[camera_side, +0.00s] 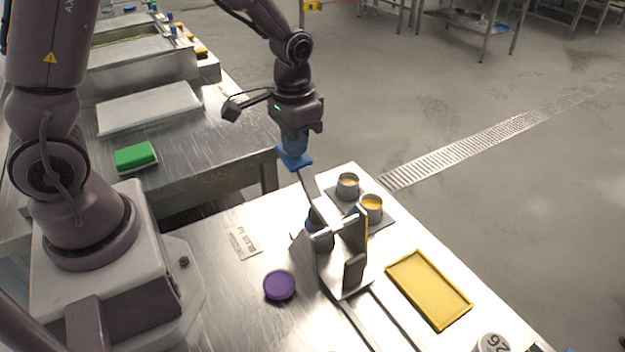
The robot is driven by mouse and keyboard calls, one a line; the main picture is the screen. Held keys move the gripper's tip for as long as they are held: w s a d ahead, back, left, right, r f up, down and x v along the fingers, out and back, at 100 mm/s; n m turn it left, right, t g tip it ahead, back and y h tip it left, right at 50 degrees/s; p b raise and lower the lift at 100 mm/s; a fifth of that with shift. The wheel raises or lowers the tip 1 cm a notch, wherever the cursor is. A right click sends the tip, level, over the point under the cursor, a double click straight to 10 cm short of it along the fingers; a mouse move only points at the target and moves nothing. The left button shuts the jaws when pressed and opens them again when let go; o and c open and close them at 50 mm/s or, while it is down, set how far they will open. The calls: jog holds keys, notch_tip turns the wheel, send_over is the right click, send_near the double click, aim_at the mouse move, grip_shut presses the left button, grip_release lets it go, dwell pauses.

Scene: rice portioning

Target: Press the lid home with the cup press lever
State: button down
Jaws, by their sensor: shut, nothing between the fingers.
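The cup press (355,272) is a metal stand with upright plates on the steel table. Its lever (312,194) is a flat metal bar that slants up and to the left. My gripper (294,163), with blue fingers, is shut and empty at the lever's upper end. I cannot tell whether the fingers touch the lever. A round purple lid (279,285) lies on the table left of the press. The inside of the press is mostly hidden by its plates, so I cannot tell whether a cup or lid sits there.
Two grey cups with yellow contents (347,182) (371,203) stand behind the press. A yellow-rimmed tray (428,289) lies to the right. A white round container (492,343) is at the front edge. A label card (243,243) lies left. A green block (135,155) lies on the other table.

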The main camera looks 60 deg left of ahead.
jog(key=shift+a+f, duration=0.1)
jog(key=shift+f, duration=1.3)
dwell(0.6)
jog(key=shift+d+r, duration=0.2)
jog(key=shift+r, duration=3)
jog(key=shift+s+f, duration=0.15)
jog(key=shift+s, duration=0.2)
jog(key=s+d+r+t, duration=0.2)
jog(key=s+r+t, duration=0.3)
jog(key=s+r, duration=0.8)
notch_tip(320, 180, up, 2)
jog(key=shift+d+r+t, duration=0.1)
jog(key=shift+d+t, duration=0.2)
